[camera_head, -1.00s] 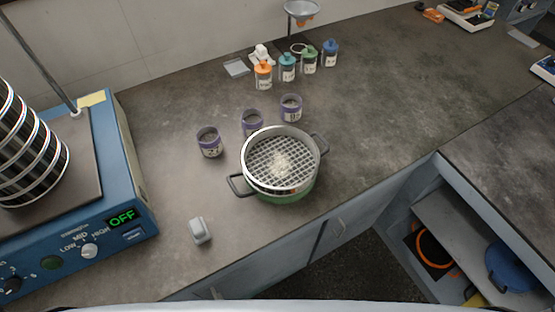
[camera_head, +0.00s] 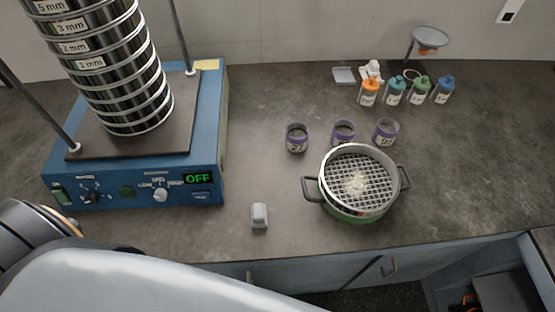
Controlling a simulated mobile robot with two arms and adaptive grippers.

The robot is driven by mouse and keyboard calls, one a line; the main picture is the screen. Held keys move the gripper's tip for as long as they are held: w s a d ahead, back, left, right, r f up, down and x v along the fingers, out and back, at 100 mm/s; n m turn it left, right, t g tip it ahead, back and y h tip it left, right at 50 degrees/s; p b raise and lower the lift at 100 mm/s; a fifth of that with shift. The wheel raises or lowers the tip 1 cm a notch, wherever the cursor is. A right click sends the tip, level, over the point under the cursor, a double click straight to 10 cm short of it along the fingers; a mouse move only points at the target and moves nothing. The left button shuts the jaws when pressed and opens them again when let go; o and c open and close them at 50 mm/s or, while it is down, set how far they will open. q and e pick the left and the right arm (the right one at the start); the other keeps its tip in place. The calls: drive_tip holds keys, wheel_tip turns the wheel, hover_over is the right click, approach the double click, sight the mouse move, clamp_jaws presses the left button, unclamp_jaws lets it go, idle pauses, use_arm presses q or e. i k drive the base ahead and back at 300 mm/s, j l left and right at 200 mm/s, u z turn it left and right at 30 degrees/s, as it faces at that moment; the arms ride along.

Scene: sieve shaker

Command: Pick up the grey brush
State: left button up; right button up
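A small grey block-shaped object (camera_head: 259,215), which looks like the grey brush, stands on the worktop near its front edge. It is between the blue sieve shaker and the sieve pan, touching neither. Bristles cannot be made out. Part of my arm crosses the lower left of the view, in front of the worktop's edge. Neither of my grippers is in view.
The blue sieve shaker (camera_head: 212,130) carries a stack of sieves (camera_head: 125,75) and reads OFF. A sieve with white grains sits on a green-based pan (camera_head: 355,213) with side handles. The worktop around the grey object is clear.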

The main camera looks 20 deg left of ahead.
sight(258, 216)
drive_tip(key=u, duration=0.85)
